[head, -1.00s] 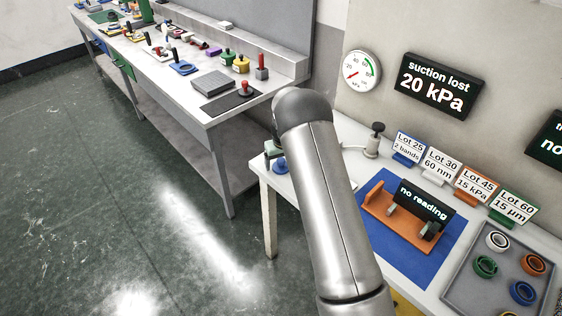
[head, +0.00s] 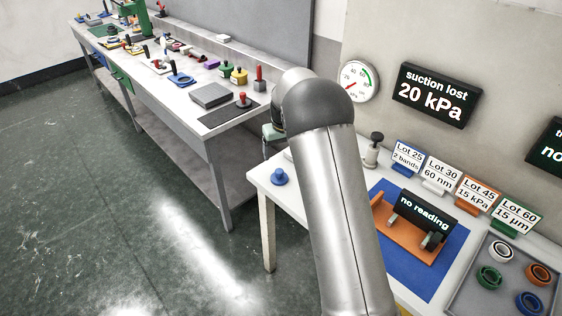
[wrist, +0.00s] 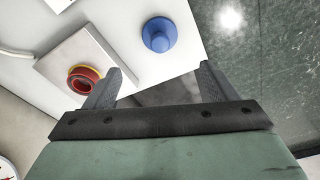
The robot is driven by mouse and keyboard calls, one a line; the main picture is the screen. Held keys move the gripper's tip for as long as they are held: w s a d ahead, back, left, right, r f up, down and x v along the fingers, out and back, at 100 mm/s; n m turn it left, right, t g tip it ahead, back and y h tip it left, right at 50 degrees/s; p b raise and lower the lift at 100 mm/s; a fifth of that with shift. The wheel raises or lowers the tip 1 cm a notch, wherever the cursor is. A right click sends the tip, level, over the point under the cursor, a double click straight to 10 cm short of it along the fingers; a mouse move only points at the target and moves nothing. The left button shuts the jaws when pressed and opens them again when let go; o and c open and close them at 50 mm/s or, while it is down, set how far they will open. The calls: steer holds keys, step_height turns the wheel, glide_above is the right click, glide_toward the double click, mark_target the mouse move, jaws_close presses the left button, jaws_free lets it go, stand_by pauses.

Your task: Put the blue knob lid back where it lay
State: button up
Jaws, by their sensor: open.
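The blue knob lid (head: 279,177) sits knob up on the white table (head: 262,176), near its left corner. In the wrist view the lid (wrist: 160,36) lies beyond the fingertips, with clear table around it. My gripper (wrist: 161,72) is open and empty, its two dark fingers apart and not touching the lid. In the head view only a bit of its green body shows beside my arm, above and behind the lid; the fingers are hidden there.
A black-knobbed fitting (head: 374,150), an orange stand (head: 405,240) on a blue mat and a grey tray (head: 468,272) with rings are further right. The grey workbench (head: 215,150) stands behind.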

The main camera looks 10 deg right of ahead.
steer(key=s+r, duration=0.4)
steer(key=s, duration=0.5)
steer(key=s+r+m, duration=0.1)
steer(key=s+r, duration=0.2)
steer(key=s, duration=0.7)
steer(key=s+r, duration=0.4)
steer(key=s, duration=0.5)
steer(key=s+f+g, duration=0.1)
steer(key=s+f, duration=0.1)
steer(key=s, duration=1.1)
steer(key=shift+s+a+f+m, duration=0.2)
steer(key=shift+s+a+m, duration=0.1)
steer(key=shift+m, duration=0.1)
